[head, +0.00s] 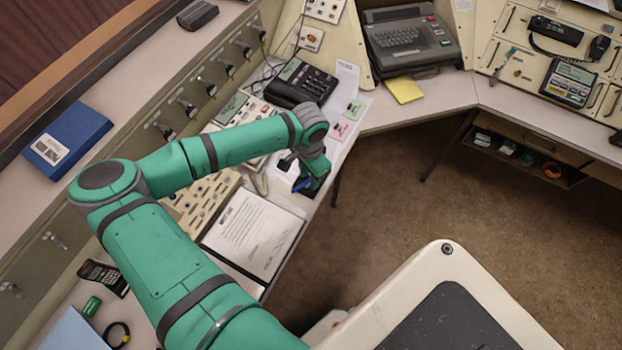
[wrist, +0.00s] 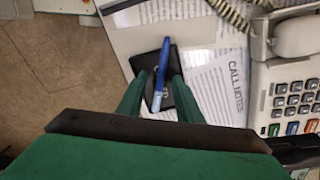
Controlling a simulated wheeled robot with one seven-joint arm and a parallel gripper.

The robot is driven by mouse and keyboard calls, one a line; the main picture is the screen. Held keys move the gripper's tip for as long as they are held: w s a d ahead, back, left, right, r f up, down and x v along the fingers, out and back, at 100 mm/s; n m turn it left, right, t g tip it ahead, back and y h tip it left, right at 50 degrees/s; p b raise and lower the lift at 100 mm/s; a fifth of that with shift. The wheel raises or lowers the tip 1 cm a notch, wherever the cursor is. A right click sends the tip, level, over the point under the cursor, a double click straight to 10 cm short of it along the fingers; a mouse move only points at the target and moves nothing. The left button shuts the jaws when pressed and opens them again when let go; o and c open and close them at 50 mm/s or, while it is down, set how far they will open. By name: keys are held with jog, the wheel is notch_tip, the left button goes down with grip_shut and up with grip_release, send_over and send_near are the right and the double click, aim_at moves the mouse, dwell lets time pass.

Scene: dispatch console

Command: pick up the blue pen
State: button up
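The blue pen (wrist: 161,75) lies on a small black pad (wrist: 151,62) on the desk in the wrist view, with its light-blue end towards me. My gripper (wrist: 159,77) is open, its two green fingers apart on either side of the pen in the picture. I see a gap between each finger and the pen. I cannot tell how high the fingertips are above the pad. In the head view my gripper (head: 310,183) is over the desk's front edge, and the arm partly hides the spot beneath it.
A desk phone (wrist: 290,85) and papers headed "CALL NOTES" (wrist: 225,85) lie to the right in the wrist view. Open floor (head: 400,210) lies beyond the desk edge.

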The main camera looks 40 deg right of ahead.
jog(key=shift+c, duration=0.6)
grip_shut()
jog(key=shift+w, duration=0.1)
